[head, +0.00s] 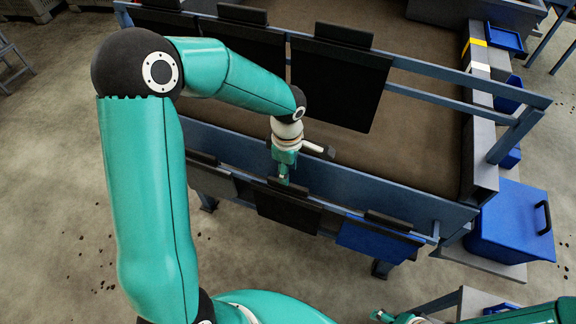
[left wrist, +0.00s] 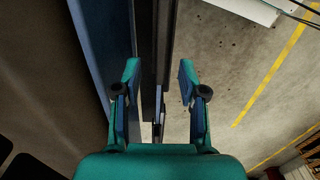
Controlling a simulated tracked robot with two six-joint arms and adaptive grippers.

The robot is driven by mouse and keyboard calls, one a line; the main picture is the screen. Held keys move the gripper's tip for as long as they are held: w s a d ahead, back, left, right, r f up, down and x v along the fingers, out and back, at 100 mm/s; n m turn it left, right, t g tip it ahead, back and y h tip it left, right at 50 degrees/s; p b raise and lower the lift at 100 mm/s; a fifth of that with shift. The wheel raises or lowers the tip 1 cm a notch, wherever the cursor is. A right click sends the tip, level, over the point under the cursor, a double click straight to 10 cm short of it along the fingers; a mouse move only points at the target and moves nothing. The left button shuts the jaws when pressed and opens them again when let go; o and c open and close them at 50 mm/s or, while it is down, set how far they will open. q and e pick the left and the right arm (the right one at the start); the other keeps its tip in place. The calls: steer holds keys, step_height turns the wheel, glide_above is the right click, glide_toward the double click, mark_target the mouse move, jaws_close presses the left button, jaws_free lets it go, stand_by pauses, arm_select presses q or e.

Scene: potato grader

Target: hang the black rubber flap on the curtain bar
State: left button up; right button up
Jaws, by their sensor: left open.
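A black rubber flap (head: 288,208) with a raised black top strip hangs on the front rail, between a grey flap (head: 211,181) and a blue flap (head: 378,241). My left gripper (head: 284,180) is open and points down just above the black flap's top strip. In the left wrist view, the open left fingers (left wrist: 158,78) stand either side of a dark upright edge, apart from it. The curtain bar (head: 430,98) runs above the brown bed, with several black flaps (head: 340,84) hung on it. My right gripper (head: 384,316) is partly cut off at the bottom edge.
A blue box (head: 512,222) with a black handle stands at the right end of the machine. Blue trays (head: 503,38) sit along the right side. A lower rail (head: 425,97) crosses the bed. The concrete floor (head: 60,150) at left is mostly clear.

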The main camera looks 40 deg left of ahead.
arm_select(q)
step_height(320, 180, down, 4)
steer(key=shift+r+b, duration=0.1)
steer(key=shift+b, duration=0.5)
step_height(320, 180, down, 4)
steer(key=b, duration=0.5)
jaws_close()
steer(key=shift+r, duration=0.1)
steer(key=shift+r, duration=0.1)
